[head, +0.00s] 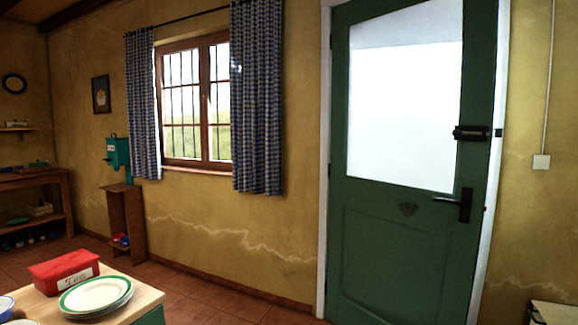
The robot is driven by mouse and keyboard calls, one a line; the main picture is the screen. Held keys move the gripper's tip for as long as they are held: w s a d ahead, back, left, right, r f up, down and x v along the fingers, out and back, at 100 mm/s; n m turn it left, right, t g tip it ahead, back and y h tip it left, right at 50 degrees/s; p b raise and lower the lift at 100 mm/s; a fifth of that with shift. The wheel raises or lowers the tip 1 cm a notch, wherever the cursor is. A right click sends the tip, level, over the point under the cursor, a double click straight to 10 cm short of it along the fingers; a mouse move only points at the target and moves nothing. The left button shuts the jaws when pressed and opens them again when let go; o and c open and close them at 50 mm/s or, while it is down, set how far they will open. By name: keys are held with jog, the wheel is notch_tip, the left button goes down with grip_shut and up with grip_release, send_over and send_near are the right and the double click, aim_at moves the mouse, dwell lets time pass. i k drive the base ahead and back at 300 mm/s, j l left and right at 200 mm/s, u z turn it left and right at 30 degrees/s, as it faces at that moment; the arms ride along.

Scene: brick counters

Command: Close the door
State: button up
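The green door (398,245) stands at the right of the head view, with a large bright glass pane (405,95) in its upper half. Its hinge side is at the left. A black lever handle (464,203) sits near its right edge, with a dark lock box (471,132) above. The door's right edge lies close to the white frame (491,200); I cannot tell whether it is fully shut or slightly ajar. My gripper is not in view.
A wooden-topped counter (150,296) at the lower left holds a red box (64,270) and stacked plates (95,295). A small wooden stand (126,220) is by the wall. A pale-topped piece (553,313) is at the lower right. Tiled floor (215,300) shows between counter and wall.

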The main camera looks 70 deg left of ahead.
aim_at(397, 255)
jog(key=u, duration=1.45)
jog(key=i, duration=2.05)
